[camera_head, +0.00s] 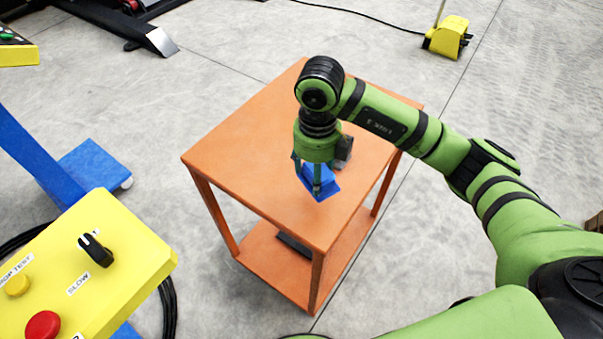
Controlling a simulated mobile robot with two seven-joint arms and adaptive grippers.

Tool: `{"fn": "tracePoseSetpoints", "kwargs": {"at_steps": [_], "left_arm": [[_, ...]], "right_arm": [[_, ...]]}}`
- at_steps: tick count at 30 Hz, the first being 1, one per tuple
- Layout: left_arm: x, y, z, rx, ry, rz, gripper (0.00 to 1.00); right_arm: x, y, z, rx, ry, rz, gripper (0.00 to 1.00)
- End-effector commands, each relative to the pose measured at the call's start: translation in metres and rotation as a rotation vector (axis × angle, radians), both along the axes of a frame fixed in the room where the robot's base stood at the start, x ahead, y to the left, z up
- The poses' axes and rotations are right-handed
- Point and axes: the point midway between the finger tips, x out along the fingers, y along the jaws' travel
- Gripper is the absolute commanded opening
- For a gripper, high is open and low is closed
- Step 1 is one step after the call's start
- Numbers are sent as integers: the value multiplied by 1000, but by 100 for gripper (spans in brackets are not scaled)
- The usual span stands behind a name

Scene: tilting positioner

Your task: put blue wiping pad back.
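The blue wiping pad (325,183) is at the orange table's top (240,150), towards its front right part. My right gripper (311,182) points down at the pad, with its fingers over and beside it. The fingers hide part of the pad. I cannot tell whether they are closed on it, or whether the pad rests on the top or is just above it. My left gripper is not in view.
A small dark grey block (344,150) is just behind my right gripper. A dark flat object (294,245) lies on the table's lower shelf. A yellow control box (90,265) with knobs stands at the lower left. The table's left half is clear.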

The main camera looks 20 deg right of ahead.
Motion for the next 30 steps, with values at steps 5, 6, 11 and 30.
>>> {"fn": "tracePoseSetpoints", "kwargs": {"at_steps": [5, 6, 11, 30], "left_arm": [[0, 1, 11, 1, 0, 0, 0], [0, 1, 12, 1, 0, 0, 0], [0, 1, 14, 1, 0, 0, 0], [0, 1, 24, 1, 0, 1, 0]], "right_arm": [[27, 15, -16, 1, 2, -1, 34], [31, 16, -18, 2, 1, -1, 34], [37, 19, -26, 0, 1, 0, 34], [38, 19, -68, 1, -2, 0, 34]]}}
